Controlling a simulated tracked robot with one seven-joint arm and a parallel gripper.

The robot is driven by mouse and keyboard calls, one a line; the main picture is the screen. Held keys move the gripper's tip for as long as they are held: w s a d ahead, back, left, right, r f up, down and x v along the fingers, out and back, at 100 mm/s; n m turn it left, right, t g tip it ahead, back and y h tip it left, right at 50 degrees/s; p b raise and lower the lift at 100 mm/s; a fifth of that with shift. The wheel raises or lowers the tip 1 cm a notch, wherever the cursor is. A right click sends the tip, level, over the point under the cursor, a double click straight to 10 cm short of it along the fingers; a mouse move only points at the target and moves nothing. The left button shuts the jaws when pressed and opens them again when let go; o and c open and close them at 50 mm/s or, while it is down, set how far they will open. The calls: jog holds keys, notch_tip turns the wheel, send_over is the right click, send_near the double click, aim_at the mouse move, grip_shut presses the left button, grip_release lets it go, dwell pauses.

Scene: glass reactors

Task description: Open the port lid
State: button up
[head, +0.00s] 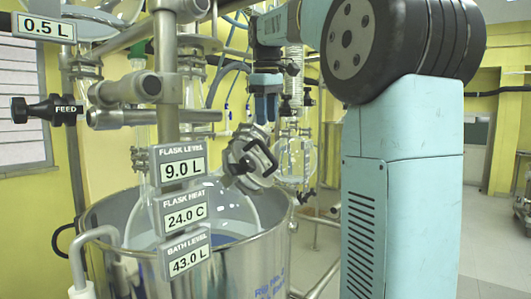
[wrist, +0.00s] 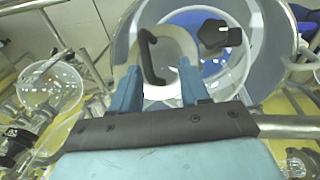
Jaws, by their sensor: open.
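The port lid (head: 243,166) is a tilted, grey round disc with a black bar handle (head: 262,152), at the flask's upper right in the head view. A black knob sits beside it. In the wrist view the port lid (wrist: 178,47) shows beyond the fingers, with its black handle (wrist: 148,57) between them in the picture. My gripper (head: 266,118) is open and empty, pointing down just above the lid and apparently apart from the handle. In the wrist view my gripper (wrist: 158,67) has two blue fingers spread apart. They cover part of the lid's near edge.
The glass flask sits in a large steel bath (head: 250,265). Display signs (head: 181,162) and a steel post stand in front at left. A glass vessel (head: 294,158) and tubing stand behind the lid. A black knob (wrist: 220,36) lies right of the handle in the wrist view.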

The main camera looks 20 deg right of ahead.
notch_tip(320, 180, up, 2)
jog(key=n, duration=0.1)
send_over(266, 151)
jog(key=shift+g, duration=0.3)
jog(key=f, duration=0.9)
jog(key=w+f, duration=0.1)
jog(key=f, duration=0.3)
jog(key=shift+d+f, duration=0.2)
jog(key=shift+d, duration=0.05)
grip_shut()
